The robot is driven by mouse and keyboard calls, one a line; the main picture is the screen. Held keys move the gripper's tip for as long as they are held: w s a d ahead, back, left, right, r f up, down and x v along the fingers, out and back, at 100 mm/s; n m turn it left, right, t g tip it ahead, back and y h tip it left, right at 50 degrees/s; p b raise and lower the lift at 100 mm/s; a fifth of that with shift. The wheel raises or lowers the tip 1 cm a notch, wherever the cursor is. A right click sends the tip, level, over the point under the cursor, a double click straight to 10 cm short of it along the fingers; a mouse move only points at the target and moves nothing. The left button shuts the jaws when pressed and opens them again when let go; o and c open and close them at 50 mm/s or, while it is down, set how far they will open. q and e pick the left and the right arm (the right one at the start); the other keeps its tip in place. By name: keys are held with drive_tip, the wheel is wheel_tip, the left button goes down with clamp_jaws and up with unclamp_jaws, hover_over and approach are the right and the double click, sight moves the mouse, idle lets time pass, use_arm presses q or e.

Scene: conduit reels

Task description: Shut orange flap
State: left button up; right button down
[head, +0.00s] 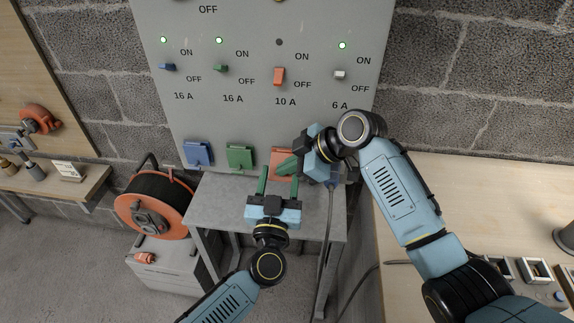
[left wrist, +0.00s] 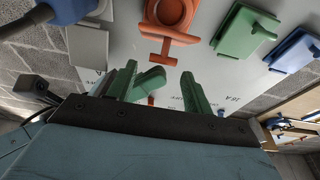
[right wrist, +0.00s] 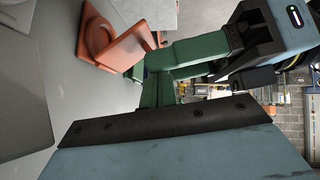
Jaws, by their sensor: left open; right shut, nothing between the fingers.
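The orange flap (head: 277,155) is at the bottom of the grey panel, third from the left, partly hidden by my right gripper. In the right wrist view the orange flap (right wrist: 125,53) stands away from its socket, open. The left wrist view shows the round orange socket (left wrist: 172,13) uncovered, with a T-shaped orange part below it. My right gripper (head: 283,168) is shut and empty, its tips beside the orange flap; whether they touch it is unclear. My left gripper (head: 279,178) is open and empty, fingers pointing towards the panel just below the orange socket.
A blue flap (head: 198,153) and a green flap (head: 239,156) sit to the left. A blue plug (left wrist: 65,9) with a cable is beside the orange socket. A grey table (head: 218,200) stands below the panel, and an orange cable reel (head: 155,203) is at its left.

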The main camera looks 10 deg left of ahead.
use_arm(q)
drive_tip(key=shift+s+f, duration=0.1)
use_arm(e)
drive_tip(key=shift+d+f, duration=0.2)
drive_tip(key=shift+f, duration=0.05)
